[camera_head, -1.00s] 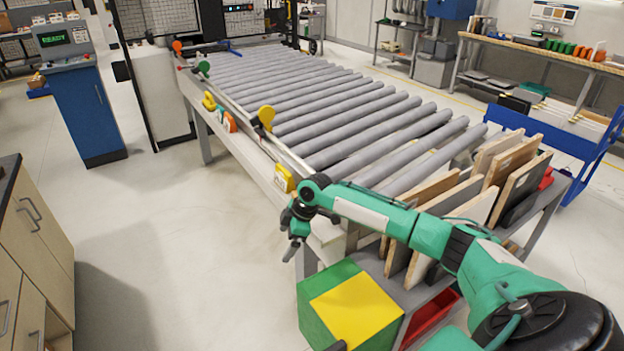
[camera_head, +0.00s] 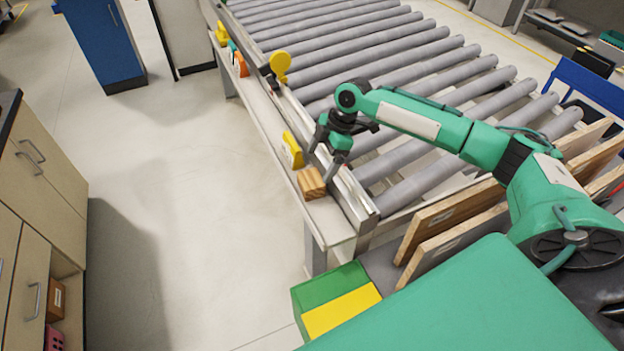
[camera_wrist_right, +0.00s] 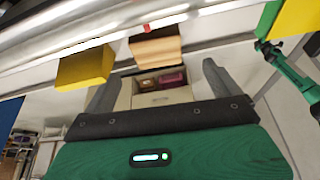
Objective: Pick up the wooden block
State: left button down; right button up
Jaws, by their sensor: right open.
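The wooden block (camera_head: 312,183) lies on the narrow ledge along the near side of the roller conveyor, close to its front end. My right gripper (camera_head: 324,160) is just above and beyond it, fingers pointing down, open and empty. In the right wrist view the block (camera_wrist_right: 155,46) shows ahead of the spread fingers (camera_wrist_right: 160,88), roughly in line with the gap between them and apart from both. What looks like my left gripper (camera_wrist_right: 266,47) is small at the right of the right wrist view; its jaws cannot be made out.
A yellow piece (camera_head: 292,150) sits on the ledge just behind the block, and a metal rail (camera_head: 345,190) runs beside it. Wooden panels (camera_head: 450,215) stand upright at the conveyor's front end. A green and yellow box (camera_head: 335,300) is below. Open floor (camera_head: 190,200) lies left.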

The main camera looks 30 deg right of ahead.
aim_at(311, 178)
jog(key=x, duration=0.2)
jog(key=shift+w+f, duration=0.15)
jog(key=shift+f, duration=0.25)
jog(key=shift+a+f+p, duration=0.15)
jog(key=shift+p, duration=0.3)
jog(key=p+x, duration=0.2)
jog(key=x, duration=0.2)
jog(key=shift+w+f, duration=0.1)
jog(key=shift+f, duration=0.3)
pick_arm(q)
jog(key=r, duration=0.1)
jog(key=w+r, duration=0.1)
jog(key=d+r, duration=0.1)
jog(key=shift+w+r, duration=0.1)
jog(key=shift+w, duration=0.05)
pick_arm(e)
jog(key=c, duration=1.1)
pick_arm(q)
jog(key=shift+a, duration=0.1)
pick_arm(e)
jog(key=shift+c, duration=0.2)
jog(key=shift+r, duration=0.15)
